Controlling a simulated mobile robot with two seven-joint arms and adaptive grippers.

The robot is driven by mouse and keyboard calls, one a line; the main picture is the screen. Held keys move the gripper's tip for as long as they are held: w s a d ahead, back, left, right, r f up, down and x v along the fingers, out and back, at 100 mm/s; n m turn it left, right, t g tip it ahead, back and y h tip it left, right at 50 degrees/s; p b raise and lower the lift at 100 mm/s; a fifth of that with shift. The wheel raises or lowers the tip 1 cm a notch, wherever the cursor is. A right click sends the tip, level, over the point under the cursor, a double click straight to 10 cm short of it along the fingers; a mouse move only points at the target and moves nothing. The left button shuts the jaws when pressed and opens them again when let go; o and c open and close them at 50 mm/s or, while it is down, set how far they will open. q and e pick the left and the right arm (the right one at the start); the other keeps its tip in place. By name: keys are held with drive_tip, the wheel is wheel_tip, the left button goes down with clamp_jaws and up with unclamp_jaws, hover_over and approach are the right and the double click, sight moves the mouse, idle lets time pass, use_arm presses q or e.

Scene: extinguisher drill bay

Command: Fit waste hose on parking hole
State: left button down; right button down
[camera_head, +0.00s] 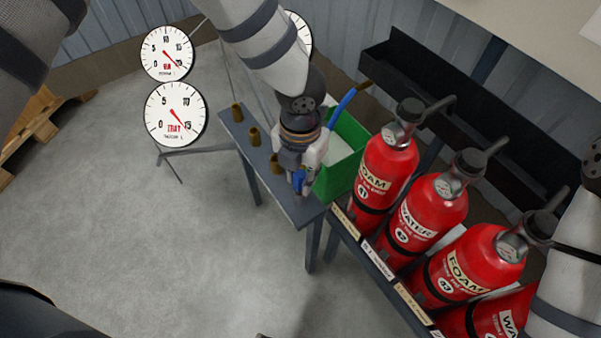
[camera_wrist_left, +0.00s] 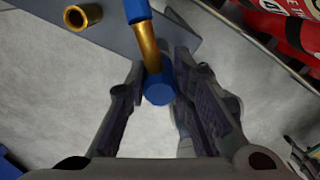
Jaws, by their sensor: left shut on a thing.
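My left gripper (camera_head: 301,182) is over the near end of the narrow grey bench (camera_head: 305,213). In the left wrist view, its fingers (camera_wrist_left: 160,72) are shut on a hose piece with a brass middle (camera_wrist_left: 149,45) and blue ends. A blue hose length (camera_head: 342,106) with a brass-coloured tip shows behind the gripper. Upright brass sockets stand in a row on the bench: a far one (camera_head: 237,112), a middle one (camera_head: 254,136) and a near one (camera_head: 277,164) beside the gripper. One open socket (camera_wrist_left: 82,16) shows apart from the held piece. No right gripper shows.
Red extinguishers (camera_head: 388,165) stand in a labelled rack right of the bench. A green bin (camera_head: 342,150) stands behind the gripper. Round gauges (camera_head: 175,113) are at the upper left, and a wooden pallet (camera_head: 38,115) is at the far left. The floor left of the bench is clear.

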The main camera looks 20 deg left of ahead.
use_arm(q)
drive_tip(key=shift+f, duration=0.75)
idle(0.3)
drive_tip(key=c, duration=1.3)
unclamp_jaws()
